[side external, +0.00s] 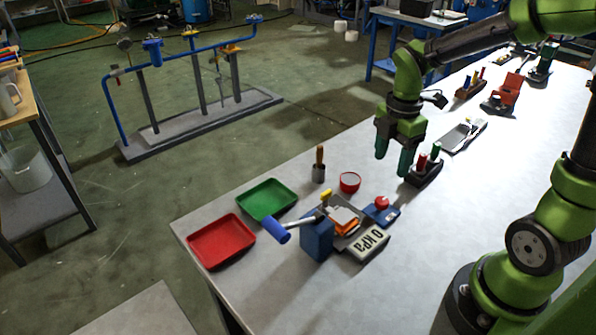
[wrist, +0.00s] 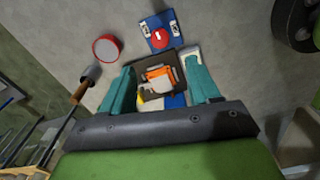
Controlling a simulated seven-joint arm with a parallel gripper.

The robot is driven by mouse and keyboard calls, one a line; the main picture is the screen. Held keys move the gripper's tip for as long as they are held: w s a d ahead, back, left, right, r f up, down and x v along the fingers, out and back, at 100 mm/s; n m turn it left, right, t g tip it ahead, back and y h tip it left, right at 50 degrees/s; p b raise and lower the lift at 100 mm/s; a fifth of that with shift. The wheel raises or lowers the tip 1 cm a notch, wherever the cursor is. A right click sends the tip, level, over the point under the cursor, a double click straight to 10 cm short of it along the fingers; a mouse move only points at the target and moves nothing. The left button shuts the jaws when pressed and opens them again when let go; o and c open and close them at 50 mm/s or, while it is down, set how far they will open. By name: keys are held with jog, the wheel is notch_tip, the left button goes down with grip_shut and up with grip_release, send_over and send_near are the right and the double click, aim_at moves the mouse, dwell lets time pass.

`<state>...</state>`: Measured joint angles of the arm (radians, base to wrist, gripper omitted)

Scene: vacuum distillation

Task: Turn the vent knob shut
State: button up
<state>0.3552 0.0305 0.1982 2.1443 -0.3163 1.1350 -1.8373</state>
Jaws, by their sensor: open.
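A round red knob (side external: 382,203) sits on a small blue base (side external: 374,215) on the grey table; I take it as the vent knob. In the wrist view the red knob (wrist: 160,38) carries a white mark, and its blue base has a white label on each side. My gripper (side external: 394,162) points down above the table, up and to the right of the knob in the side view. In the wrist view its two teal fingers (wrist: 161,62) are apart with nothing held, and the knob shows beyond the fingertips.
A dark unit with orange and white parts (wrist: 157,77) stands near the knob, beside a "0 kPa" display (side external: 369,243) and a blue box (side external: 317,239) with a blue-handled lever (side external: 277,229). A red-rimmed cup (side external: 349,182), green tray (side external: 267,201) and red tray (side external: 221,241) are nearby.

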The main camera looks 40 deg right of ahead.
aim_at(383, 200)
notch_tip(383, 200, down, 11)
jog(key=shift+f, duration=0.2)
jog(key=shift+c, duration=0.4)
jog(key=c, duration=1)
